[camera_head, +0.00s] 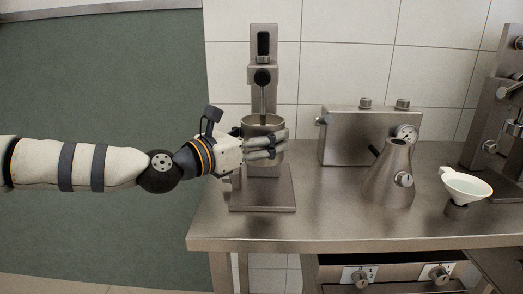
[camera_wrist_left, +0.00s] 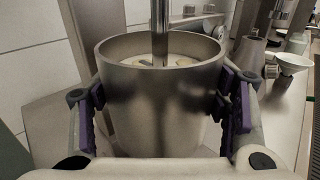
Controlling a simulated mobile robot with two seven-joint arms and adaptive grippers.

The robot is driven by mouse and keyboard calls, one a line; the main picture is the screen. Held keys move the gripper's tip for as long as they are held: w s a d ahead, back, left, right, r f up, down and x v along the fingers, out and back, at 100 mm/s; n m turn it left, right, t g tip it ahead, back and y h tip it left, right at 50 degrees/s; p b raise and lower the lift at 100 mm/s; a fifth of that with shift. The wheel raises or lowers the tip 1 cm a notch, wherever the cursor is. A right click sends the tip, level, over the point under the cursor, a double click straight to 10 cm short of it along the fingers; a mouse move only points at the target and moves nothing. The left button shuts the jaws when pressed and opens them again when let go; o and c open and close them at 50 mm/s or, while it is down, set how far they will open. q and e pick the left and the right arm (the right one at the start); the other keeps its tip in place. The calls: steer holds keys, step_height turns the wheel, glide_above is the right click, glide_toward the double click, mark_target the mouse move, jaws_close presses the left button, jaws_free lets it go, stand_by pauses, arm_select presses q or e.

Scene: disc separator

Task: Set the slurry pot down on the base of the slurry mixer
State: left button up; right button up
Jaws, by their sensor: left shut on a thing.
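The slurry pot (camera_head: 262,126) is a steel cylinder, upright, in my left gripper (camera_head: 268,146). In the left wrist view the pot (camera_wrist_left: 155,100) fills the middle, with the purple-padded fingers of the left gripper (camera_wrist_left: 160,115) on both sides of it. Pale slurry shows inside. The slurry mixer (camera_head: 263,70) stands at the back of the bench, and its shaft (camera_wrist_left: 160,35) reaches down into the pot. The mixer's flat base (camera_head: 263,197) lies below the pot. The gripper hides part of the pot, and I cannot tell whether its bottom touches the base. My right gripper is not in view.
To the right stand a steel box with knobs and a gauge (camera_head: 345,135), a conical steel flask (camera_head: 390,178) and a white funnel (camera_head: 466,187) on a small stand. Another machine (camera_head: 490,125) is at the far right. The bench front (camera_head: 340,229) is clear.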

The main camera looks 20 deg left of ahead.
arm_select(q)
step_height(320, 180, down, 6)
steer(key=shift+f+b, duration=0.15)
steer(key=shift+b, duration=0.9)
steer(key=shift+f, duration=0.1)
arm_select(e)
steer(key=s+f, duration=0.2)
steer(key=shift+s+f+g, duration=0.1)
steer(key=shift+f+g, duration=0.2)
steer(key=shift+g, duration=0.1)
arm_select(q)
steer(key=shift+f+b, duration=0.45)
steer(key=shift+f, duration=0.15)
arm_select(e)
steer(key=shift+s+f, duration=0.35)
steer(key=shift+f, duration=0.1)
arm_select(q)
steer(key=o, duration=1.8)
steer(key=v, duration=1.2)
steer(key=shift+r, duration=0.1)
